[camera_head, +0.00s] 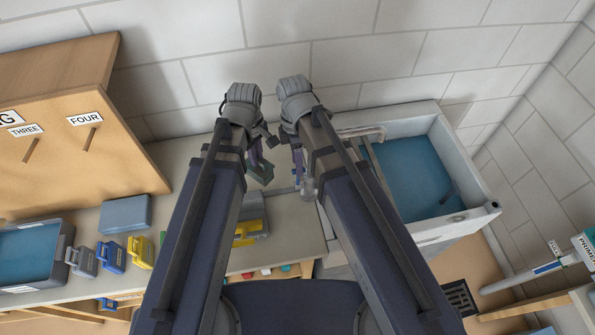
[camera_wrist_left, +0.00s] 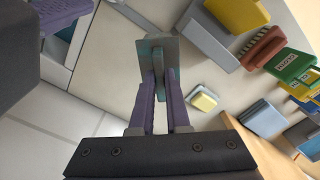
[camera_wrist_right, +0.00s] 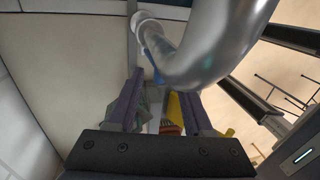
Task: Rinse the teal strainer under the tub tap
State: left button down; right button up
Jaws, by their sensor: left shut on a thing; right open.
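My left gripper (camera_wrist_left: 160,103) is shut on a grey-teal flat piece (camera_wrist_left: 157,53), which looks like the teal strainer seen partly edge-on. In the head view this piece (camera_head: 262,177) hangs below my left gripper (camera_head: 262,158), over the counter to the left of the tub. My right gripper (camera_head: 298,166) is close beside it, open, with no thing seen held. A thick curved metal pipe (camera_wrist_right: 215,45), likely the tap, passes close in front of the right wrist camera. The white-rimmed tub (camera_head: 478,215) has a blue inside and stands to the right of both grippers.
A wooden cabinet (camera_head: 60,80) with labelled pegs stands at the left. The counter holds a grey tray (camera_head: 62,262), a blue-grey box (camera_head: 125,214), several small coloured cases and a yellow-and-grey block (camera_head: 250,232). A white pipe (camera_head: 525,275) sticks out at the lower right.

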jog(key=shift+s+f+b, duration=0.15)
jog(key=shift+f+b, duration=0.25)
jog(key=shift+f, duration=0.4)
grip_shut()
dwell(0.9)
